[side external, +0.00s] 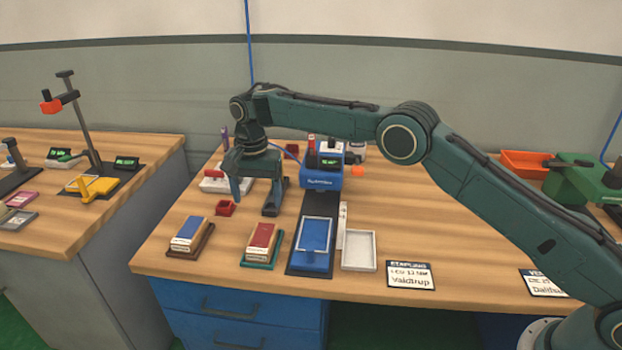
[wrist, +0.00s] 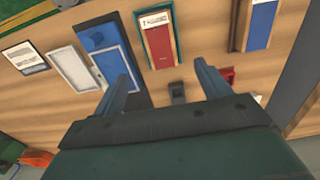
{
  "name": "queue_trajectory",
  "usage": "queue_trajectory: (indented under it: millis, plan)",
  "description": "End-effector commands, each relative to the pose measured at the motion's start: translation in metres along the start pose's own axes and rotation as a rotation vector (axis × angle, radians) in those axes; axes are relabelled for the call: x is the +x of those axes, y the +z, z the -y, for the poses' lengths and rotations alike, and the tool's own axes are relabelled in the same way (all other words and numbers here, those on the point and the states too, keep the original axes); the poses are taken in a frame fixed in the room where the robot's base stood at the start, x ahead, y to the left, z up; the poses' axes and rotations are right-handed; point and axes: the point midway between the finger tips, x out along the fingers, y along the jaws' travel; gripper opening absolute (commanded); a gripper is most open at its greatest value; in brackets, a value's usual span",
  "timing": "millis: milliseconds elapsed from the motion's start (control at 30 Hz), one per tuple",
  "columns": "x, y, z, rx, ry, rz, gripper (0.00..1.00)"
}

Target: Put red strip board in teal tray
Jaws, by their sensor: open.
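A red-topped board (side external: 262,236) with pale sides lies in the teal tray (side external: 250,265), near the front of the bench. In the wrist view the red board (wrist: 160,45) is ahead of the fingertips, with the teal tray's edge (wrist: 139,35) along its left side. My gripper (side external: 254,200) is open above the bench, behind and apart from the red board. In the wrist view my gripper (wrist: 160,62) has its fingers spread with nothing between them. The tray floor is hidden under the board.
A blue-topped board (side external: 188,230) sits in a brown tray (side external: 203,246) to the left. A blue machine (side external: 322,178), a blue panel on a dark mat (side external: 296,268) and an empty white tray (side external: 359,262) are to the right. A small red box (side external: 225,208) is near my gripper.

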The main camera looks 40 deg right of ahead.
Motion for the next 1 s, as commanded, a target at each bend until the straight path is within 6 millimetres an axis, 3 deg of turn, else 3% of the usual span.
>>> queue_trajectory:
  millis: [300,467,667,1000]
  plan:
    - [-0.001,0.0,0.0,-0.001,-0.001,0.0,0.76]
    - [-0.011,-0.002,-0.004,-0.011,-0.008,-0.004,0.76]
    - [-0.045,-0.006,-0.02,-0.051,-0.032,-0.019,0.76]
    - [-0.125,-0.004,-0.076,-0.168,-0.089,-0.066,0.76]
